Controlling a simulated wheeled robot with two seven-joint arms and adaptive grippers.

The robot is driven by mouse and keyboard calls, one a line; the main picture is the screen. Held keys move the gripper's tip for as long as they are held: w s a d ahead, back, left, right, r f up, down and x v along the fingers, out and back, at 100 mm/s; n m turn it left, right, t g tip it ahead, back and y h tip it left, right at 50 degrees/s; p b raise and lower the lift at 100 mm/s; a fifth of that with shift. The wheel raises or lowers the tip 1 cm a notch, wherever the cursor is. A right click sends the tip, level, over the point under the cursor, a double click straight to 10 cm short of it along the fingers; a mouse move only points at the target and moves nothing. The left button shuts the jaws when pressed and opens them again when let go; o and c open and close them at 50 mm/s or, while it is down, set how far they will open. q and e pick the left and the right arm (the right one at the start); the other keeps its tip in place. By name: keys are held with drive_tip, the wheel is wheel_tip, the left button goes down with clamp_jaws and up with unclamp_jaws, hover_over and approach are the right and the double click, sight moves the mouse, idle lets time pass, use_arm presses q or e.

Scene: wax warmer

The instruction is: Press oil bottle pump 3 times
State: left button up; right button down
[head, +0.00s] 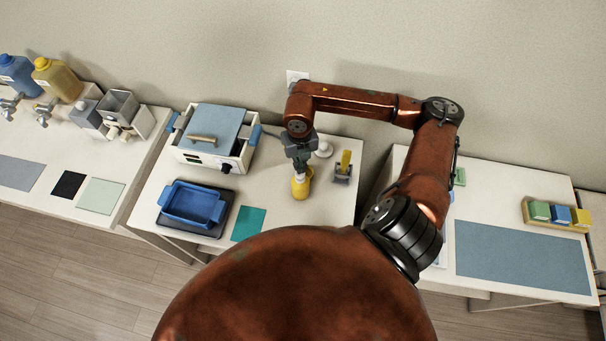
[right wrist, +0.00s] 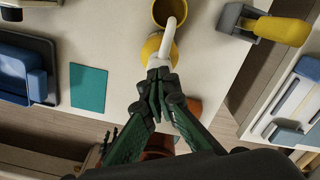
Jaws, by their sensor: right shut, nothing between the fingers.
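The oil bottle (head: 300,189) is yellow and stands upright on the middle table in the head view. My right gripper (head: 299,168) is shut and points down right over its top, hiding most of the pump there. In the right wrist view the white curved pump spout (right wrist: 165,42) runs up from the yellow bottle (right wrist: 151,47). The shut fingertips (right wrist: 160,73) are at the base of the spout, over the pump head, with nothing between them. I cannot tell whether they touch it or how far it is pressed down. My left gripper is not in view.
A round yellow opening (right wrist: 169,10) shows by the spout's end. A grey holder with a yellow handle (head: 343,168) stands right of the bottle. The white warmer (head: 211,140), blue tray (head: 193,204) and teal mat (head: 248,225) are on the left. Bare tabletop lies between.

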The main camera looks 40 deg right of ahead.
drive_tip(key=shift+f+b, duration=1.25)
drive_tip(key=shift+f, duration=0.2)
drive_tip(key=shift+r, duration=0.2)
drive_tip(key=shift+r+p, duration=0.7)
drive_tip(key=shift+r, duration=0.85)
drive_tip(key=shift+f, duration=0.15)
